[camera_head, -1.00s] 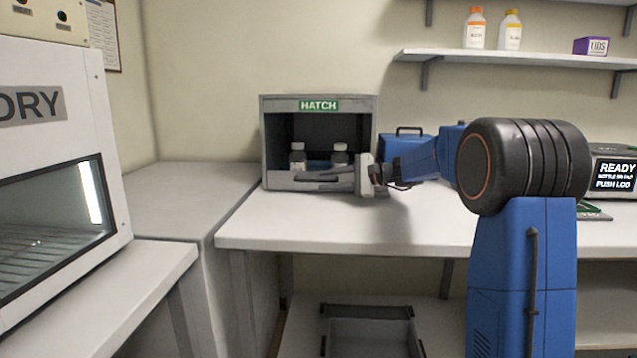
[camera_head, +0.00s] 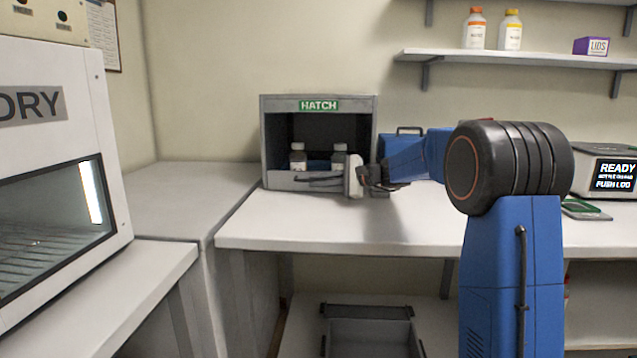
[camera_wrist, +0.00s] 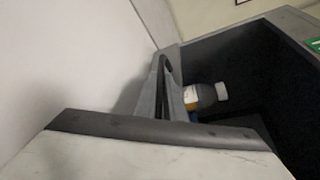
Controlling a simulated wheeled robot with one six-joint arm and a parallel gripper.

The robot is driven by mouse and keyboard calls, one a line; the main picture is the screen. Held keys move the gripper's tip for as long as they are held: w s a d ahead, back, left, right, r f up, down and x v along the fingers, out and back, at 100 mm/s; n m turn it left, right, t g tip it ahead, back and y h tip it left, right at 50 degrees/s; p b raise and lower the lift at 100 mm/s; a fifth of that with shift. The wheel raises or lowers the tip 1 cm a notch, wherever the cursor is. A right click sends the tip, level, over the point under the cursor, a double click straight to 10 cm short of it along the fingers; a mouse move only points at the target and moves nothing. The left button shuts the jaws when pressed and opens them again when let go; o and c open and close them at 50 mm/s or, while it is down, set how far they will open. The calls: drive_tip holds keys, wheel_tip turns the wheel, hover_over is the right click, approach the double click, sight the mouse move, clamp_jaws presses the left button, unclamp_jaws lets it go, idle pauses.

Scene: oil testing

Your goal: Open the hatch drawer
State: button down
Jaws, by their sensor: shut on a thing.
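The grey hatch (camera_head: 319,105) stands on the bench, with a green HATCH label and an open dark front. Its low drawer front (camera_head: 281,182) spans the bottom, with two white-capped bottles (camera_head: 298,158) behind it. My gripper (camera_head: 322,181) reaches in from the right, its dark fingers lying along the drawer front. It is shut on the drawer handle, which the fingers largely hide. How far the drawer is out cannot be told.
A blue case (camera_head: 408,142) stands right of the hatch behind my arm. A DRY cabinet (camera_head: 50,140) stands at left. A READY device (camera_head: 605,170) is at right. The bench (camera_head: 330,225) is clear in front of the hatch. A grey bin (camera_head: 370,335) is below.

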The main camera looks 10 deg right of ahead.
drive_tip(key=s+a, duration=0.2)
drive_tip(key=s, duration=0.5)
drive_tip(key=s+a, duration=0.3)
drive_tip(key=s, duration=0.5)
drive_tip(key=s+a, duration=0.2)
drive_tip(key=s, duration=0.6)
drive_tip(key=shift+a, duration=0.25)
drive_tip(key=c, duration=1.8)
unclamp_jaws()
drive_tip(key=shift+c, duration=0.2)
drive_tip(key=shift+d, duration=0.1)
drive_tip(key=v, duration=1.7)
drive_tip(key=shift+s+d+f, duration=0.1)
